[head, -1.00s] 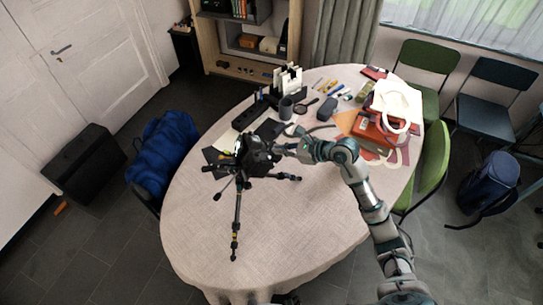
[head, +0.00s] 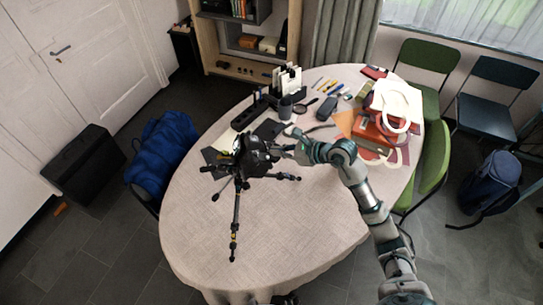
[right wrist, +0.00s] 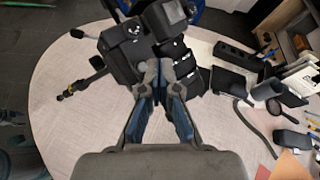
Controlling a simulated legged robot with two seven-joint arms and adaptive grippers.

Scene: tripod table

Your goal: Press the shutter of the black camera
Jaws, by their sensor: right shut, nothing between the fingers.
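The black camera (head: 257,153) sits on a black tripod (head: 236,215) that stands with spread legs on the table. My right gripper (head: 277,151) is at the camera's right side in the head view. In the right wrist view its fingers (right wrist: 160,68) are shut and empty, with the tips at the near edge of the camera body (right wrist: 124,48). The tips overlap the camera there, and I cannot tell whether they touch it. The shutter button is not clearly visible.
The oval table (head: 300,225) is clear at the front. A grey mug (head: 285,108), a black organizer (head: 288,85) and small items stand behind the camera. Red boxes (head: 372,130) and a white bag (head: 398,100) lie at the right. A green chair (head: 432,165) is beside the table.

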